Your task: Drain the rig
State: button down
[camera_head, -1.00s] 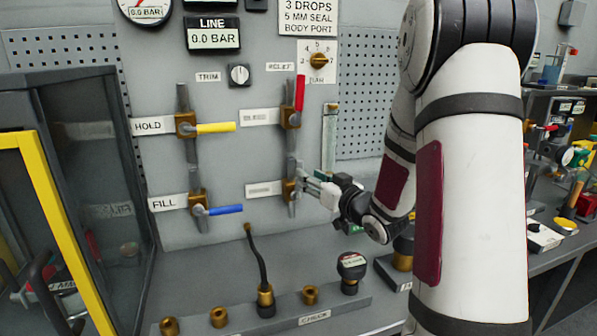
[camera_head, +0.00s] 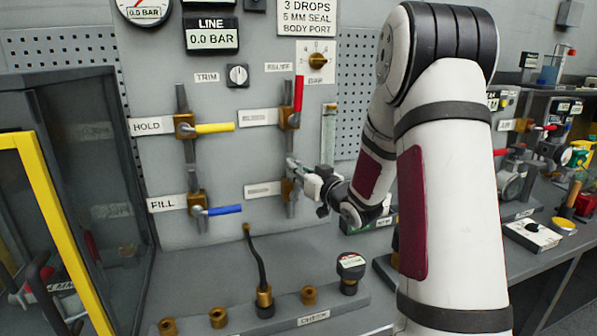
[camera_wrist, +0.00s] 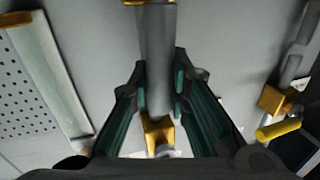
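My gripper (camera_head: 312,182) is at the lower right valve (camera_head: 289,191) on the panel, reaching in from the right. In the wrist view its two fingers (camera_wrist: 160,82) stand apart, one on each side of a grey upright bar (camera_wrist: 157,60). I cannot tell whether they touch it. The label beside this valve is too blurred to read. The upper right valve has a red lever (camera_head: 298,95) pointing up. The HOLD valve's yellow lever (camera_head: 214,128) and the FILL valve's blue lever (camera_head: 224,210) point right. The LINE display (camera_head: 212,37) reads 0.0 BAR.
A glass guard with a yellow frame (camera_head: 55,215) stands at the left. A cluttered bench (camera_head: 560,245) is at the right.

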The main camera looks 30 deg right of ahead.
jog(key=shift+d, duration=0.15)
jog(key=s+d+f+m+t+h+p, duration=0.2)
jog(key=d+m, duration=0.4)
jog(key=m, duration=0.6)
jog(key=shift+d+f+p, duration=0.25)
jog(key=shift+f+p, duration=0.45)
jog(key=shift+f, duration=0.45)
jog(key=c, duration=1.5)
grip_release()
jog(key=shift+v, duration=3.75)
